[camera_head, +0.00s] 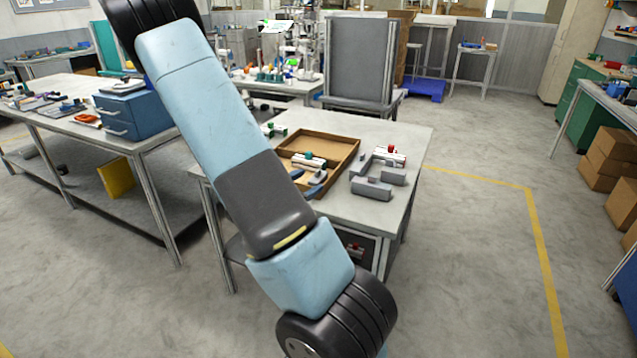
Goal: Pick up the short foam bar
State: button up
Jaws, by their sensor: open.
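Grey block-like bars lie on the right part of the grey-topped table (335,205), beside a wooden tray. The front grey bar (371,189) lies nearest the table's front edge. Another grey piece (393,175) sits behind it to the right, close to or touching it. I cannot tell for sure which of these is the short foam bar. My arm crosses the picture from top left to bottom centre and hides the left part of this table. My gripper is not in view.
The wooden tray (347,152) holds a white-and-green item (309,160) and dark tools. A small item with a red top (390,150) stands behind the grey bars. A blue drawer box (135,113) sits on the left table.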

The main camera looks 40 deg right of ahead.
aim_at(315, 176)
jog(key=w+f+n+t, duration=0.4)
jog(key=f+n+t, duration=0.1)
jog(key=f+n, duration=0.2)
jog(key=shift+y, duration=0.4)
jog(key=x, duration=0.8)
jog(key=shift+d+r, duration=0.15)
jog(key=shift+d, duration=0.2)
jog(key=shift+w+x, duration=0.2)
jog(key=shift+x, duration=1.1)
jog(key=shift+w+x, duration=0.2)
jog(key=shift+x, duration=1.15)
jog(key=shift+a, duration=0.2)
jog(key=shift+c, duration=0.4)
jog(key=c, duration=1)
jog(key=shift+o, duration=0.2)
